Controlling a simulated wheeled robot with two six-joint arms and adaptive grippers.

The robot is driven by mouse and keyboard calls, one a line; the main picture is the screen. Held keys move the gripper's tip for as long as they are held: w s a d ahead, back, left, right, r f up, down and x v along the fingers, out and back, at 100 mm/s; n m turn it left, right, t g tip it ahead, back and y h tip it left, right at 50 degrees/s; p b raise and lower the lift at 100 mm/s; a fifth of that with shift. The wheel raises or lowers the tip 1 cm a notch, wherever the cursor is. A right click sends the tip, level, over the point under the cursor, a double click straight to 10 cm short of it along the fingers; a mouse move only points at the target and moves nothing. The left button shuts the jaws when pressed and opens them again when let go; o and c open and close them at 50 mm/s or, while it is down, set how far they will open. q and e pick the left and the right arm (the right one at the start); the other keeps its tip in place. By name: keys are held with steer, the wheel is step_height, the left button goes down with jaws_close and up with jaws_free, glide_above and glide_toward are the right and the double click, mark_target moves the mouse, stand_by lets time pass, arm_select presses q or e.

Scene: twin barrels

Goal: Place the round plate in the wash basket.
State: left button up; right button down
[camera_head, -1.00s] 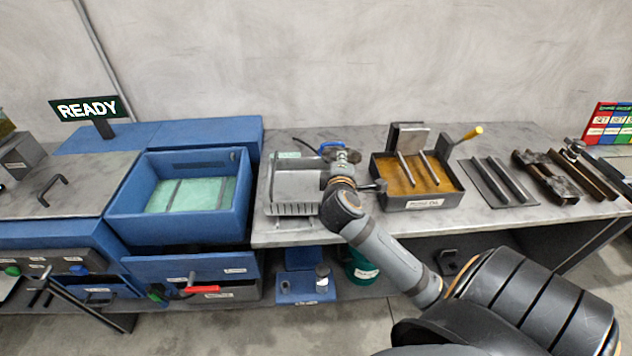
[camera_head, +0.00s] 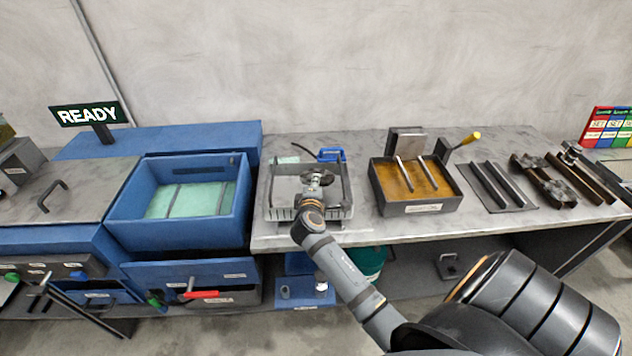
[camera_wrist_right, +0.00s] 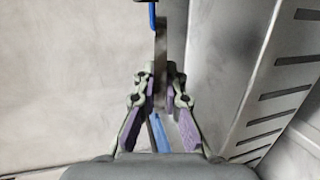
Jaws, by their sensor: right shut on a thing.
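The wash basket is a grey slotted tray (camera_head: 284,213) on the bench in the head view. Its slotted wall (camera_wrist_right: 275,95) fills the right side of the right wrist view. My right gripper (camera_head: 318,180) is over the basket in the head view. In the wrist view its fingers are shut on a thin grey edge, which I take as the round plate (camera_wrist_right: 162,60) seen edge-on. The plate's full outline is not clear, and my gripper hides part of it in the head view. My left gripper is not in view.
A blue stand (camera_head: 333,155) is behind the basket. A blue tank (camera_head: 124,215) with green liquid is left of it. A tray of amber oil (camera_head: 417,208) is to the right. Metal bars on a plate (camera_head: 497,188) lie farther right. Bench between basket and oil tray is clear.

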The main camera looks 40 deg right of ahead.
steer(key=shift+r, duration=0.1)
steer(key=shift+f+b, duration=0.5)
steer(key=shift+f, duration=0.05)
steer(key=c, duration=1.4)
jaws_free()
steer(key=shift+s+f, duration=0.1)
steer(key=shift+c, duration=0.2)
